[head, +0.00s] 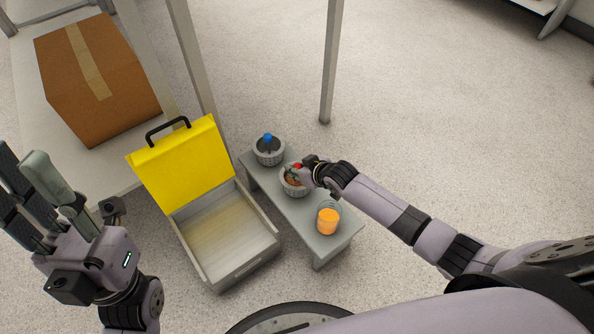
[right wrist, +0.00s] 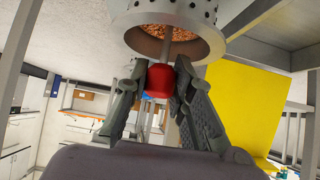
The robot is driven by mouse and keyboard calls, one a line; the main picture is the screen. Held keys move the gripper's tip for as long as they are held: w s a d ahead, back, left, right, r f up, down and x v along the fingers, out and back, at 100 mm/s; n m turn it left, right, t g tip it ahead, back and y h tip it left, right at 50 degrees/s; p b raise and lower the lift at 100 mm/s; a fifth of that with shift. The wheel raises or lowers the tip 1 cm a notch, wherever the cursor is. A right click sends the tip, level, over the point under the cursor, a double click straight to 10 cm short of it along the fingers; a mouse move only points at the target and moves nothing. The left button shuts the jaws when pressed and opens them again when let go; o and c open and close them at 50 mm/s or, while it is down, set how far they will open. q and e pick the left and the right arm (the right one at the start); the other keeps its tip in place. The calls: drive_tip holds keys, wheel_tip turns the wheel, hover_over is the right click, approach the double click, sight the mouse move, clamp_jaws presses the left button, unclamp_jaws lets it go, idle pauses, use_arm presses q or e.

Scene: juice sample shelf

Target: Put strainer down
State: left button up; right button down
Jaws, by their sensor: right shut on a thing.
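My right gripper (head: 303,168) is shut on the red knob of a grey strainer (head: 293,188) at the middle of the grey bench (head: 307,212). In the right wrist view, the red knob (right wrist: 157,82) sits between the fingers, on a thin rod leading into the perforated strainer (right wrist: 205,48), which holds brown bits. I cannot tell whether the strainer touches the bench. A second grey strainer with a blue knob (head: 267,139) stands at the bench's far end. A glass of orange juice (head: 328,221) stands at the near end. My left gripper (head: 25,170) is open and empty at the left.
An open grey case (head: 242,271) with a yellow lid (head: 185,168) stands on the floor left of the bench. A cardboard box (head: 97,79) sits on a shelf at upper left. Shelf posts (head: 333,60) rise behind the bench. The floor to the right is clear.

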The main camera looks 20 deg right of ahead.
idle(0.3)
drive_tip(key=c, duration=1.9)
unclamp_jaws()
drive_tip(key=shift+f, duration=0.2)
drive_tip(key=o, duration=0.5)
drive_tip(key=shift+r, duration=0.1)
